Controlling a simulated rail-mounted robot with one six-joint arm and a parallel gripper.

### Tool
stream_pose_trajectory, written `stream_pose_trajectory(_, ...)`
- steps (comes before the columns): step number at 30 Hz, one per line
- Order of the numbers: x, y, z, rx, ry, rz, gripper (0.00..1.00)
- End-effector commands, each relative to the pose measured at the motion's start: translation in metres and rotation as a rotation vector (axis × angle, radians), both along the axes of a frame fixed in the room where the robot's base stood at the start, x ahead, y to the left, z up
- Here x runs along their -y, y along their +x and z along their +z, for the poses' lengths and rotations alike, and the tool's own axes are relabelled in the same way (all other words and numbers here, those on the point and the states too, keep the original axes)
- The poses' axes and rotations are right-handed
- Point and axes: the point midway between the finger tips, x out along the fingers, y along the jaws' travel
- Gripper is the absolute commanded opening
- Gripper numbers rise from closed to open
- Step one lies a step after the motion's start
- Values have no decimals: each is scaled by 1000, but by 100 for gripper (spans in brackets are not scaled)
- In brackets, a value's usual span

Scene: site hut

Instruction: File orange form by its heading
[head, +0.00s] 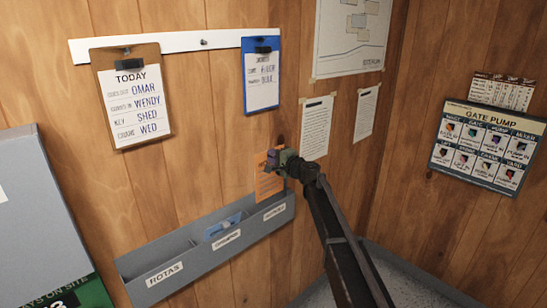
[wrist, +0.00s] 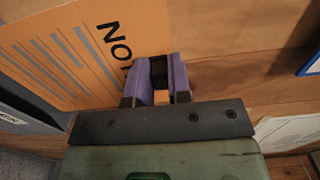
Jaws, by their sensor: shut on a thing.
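The orange form (head: 267,182) hangs upright in my gripper (head: 281,160), over the right compartment of the grey wall rack (head: 240,252). I cannot tell whether its lower edge is inside. In the wrist view the form (wrist: 62,62) shows a heading starting "NO", the rest hidden by the purple fingers of my gripper (wrist: 158,78), which are shut on its edge. The middle label (head: 227,240) and right label (head: 275,211) are too small to read surely. A blue-and-white item (head: 222,226) sits in the middle compartment.
A TODAY clipboard (head: 130,98) and a blue clipboard (head: 261,76) hang from a white rail (head: 203,42). Papers (head: 317,127) are pinned right of my gripper. A GATE PUMP board (head: 487,146) is on the right wall. A grey cabinet (head: 40,210) stands at left.

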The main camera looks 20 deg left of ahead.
Motion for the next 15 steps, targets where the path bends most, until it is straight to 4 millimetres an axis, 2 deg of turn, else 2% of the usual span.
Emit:
stream_pose_trajectory(5,0,0,-4,0,0,0,0)
stream_pose_trajectory(15,0,0,-31,0,0,0,0)
